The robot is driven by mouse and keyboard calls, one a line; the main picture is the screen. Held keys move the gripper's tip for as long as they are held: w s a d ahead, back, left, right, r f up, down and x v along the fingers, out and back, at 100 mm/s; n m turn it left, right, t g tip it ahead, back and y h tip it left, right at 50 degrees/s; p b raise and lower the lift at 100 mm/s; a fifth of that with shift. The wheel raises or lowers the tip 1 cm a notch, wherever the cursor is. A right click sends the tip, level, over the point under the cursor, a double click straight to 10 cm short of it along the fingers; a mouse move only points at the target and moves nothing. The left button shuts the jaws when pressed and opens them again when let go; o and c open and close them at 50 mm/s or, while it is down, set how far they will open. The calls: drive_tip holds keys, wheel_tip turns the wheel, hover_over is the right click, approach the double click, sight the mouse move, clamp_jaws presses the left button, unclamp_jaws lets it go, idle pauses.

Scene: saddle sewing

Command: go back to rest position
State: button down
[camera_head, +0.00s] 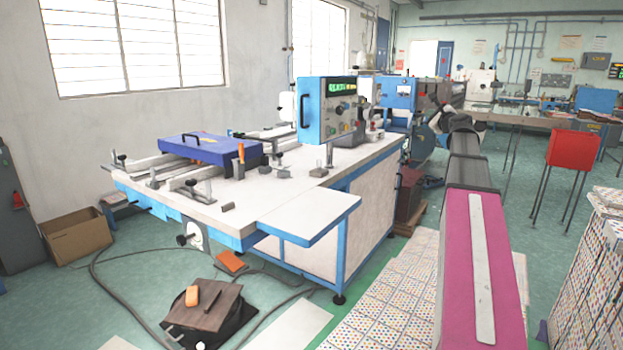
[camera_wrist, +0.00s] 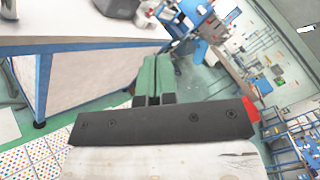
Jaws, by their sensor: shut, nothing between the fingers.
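My gripper (camera_wrist: 157,72) shows in the wrist view as two green fingers side by side, pressed together with nothing between them. It is in the air, clear of the white-topped workbench (camera_wrist: 75,25), whose corner is at the upper left of that view. In the head view my pink and dark arm reaches forward along the right of the same workbench (camera_head: 312,208). The gripper cannot be made out clearly there against the machinery behind.
A blue case (camera_head: 209,148) and a control box (camera_head: 330,110) stand on the workbench. A red box on thin legs (camera_head: 574,149) stands right of my arm. Patterned stacks (camera_head: 592,265) are at the lower right. A dark bag (camera_head: 207,312) and cables lie on the floor.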

drive_tip(key=s+a+f+n+g, duration=0.35)
drive_tip(key=a+f, duration=0.25)
drive_tip(key=f, duration=0.6)
drive_tip(key=s+a+f+n+g+y, duration=0.1)
drive_tip(key=s+a+f+n+g, duration=0.35)
drive_tip(key=f, duration=0.75)
drive_tip(key=s+a+f+n+g, duration=0.2)
drive_tip(key=a+f+n, duration=0.3)
drive_tip(key=a+f, duration=0.55)
drive_tip(key=s+a+f+n+g+h, duration=0.2)
drive_tip(key=s+f+n+g, duration=0.2)
drive_tip(key=s+f, duration=0.7)
drive_tip(key=s+a+f+n+g+h, duration=0.2)
drive_tip(key=s+f+n+g, duration=0.2)
drive_tip(key=s+f+n, duration=0.3)
drive_tip(key=s+f, duration=0.4)
drive_tip(key=f, duration=0.1)
drive_tip(key=shift+s+a+g, duration=0.15)
drive_tip(key=shift+s+g, duration=0.1)
drive_tip(key=shift+g, duration=0.05)
